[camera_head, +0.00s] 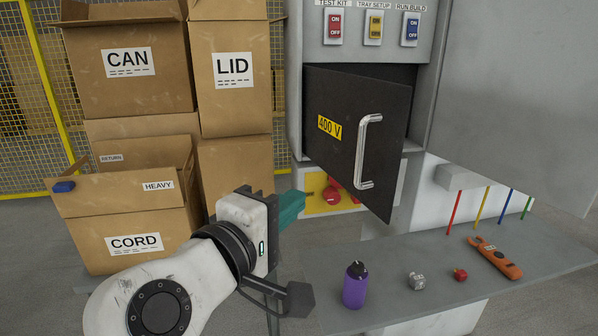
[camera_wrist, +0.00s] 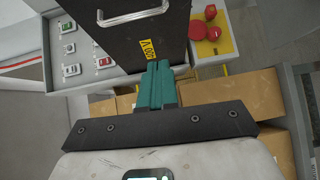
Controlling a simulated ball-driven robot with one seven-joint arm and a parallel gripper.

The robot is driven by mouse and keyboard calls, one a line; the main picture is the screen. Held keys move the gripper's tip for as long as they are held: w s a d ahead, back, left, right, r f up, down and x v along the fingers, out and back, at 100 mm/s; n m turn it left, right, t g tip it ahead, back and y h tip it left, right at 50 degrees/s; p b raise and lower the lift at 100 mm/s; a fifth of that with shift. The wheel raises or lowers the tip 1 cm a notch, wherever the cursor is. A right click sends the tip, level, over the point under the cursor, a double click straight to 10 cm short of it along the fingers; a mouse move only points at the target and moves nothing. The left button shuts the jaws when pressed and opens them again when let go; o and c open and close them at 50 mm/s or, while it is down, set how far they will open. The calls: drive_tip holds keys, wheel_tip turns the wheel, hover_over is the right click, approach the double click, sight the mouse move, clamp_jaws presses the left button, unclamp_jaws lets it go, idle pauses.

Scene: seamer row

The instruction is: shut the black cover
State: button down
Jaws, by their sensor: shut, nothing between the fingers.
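The black cover (camera_head: 343,139) is a dark panel with a silver handle (camera_head: 363,150) and a yellow "400 V" label. In the head view it stands ajar, swung out from the grey cabinet (camera_head: 376,50), with a dark opening showing above and to its right. My gripper (camera_head: 294,207), with teal fingers, is shut and empty, below and to the left of the cover. In the wrist view the fingertips (camera_wrist: 156,70) point at the cover (camera_wrist: 150,35) near its label; I cannot tell whether they touch it.
Cardboard boxes (camera_head: 135,215) are stacked at the left. A red knob on a yellow plate (camera_head: 323,199) is below the cover. A grey bench (camera_head: 440,290) at the right holds a purple bottle (camera_head: 355,287), an orange tool (camera_head: 495,258) and small parts. Rocker switches (camera_head: 374,27) are above.

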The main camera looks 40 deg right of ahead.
drive_tip(key=d+r+p, duration=0.2)
drive_tip(key=d+p, duration=0.1)
drive_tip(key=d, duration=0.8)
drive_tip(key=shift+s+r+h, duration=0.2)
drive_tip(key=shift+s+h, duration=0.1)
drive_tip(key=shift+d, duration=0.1)
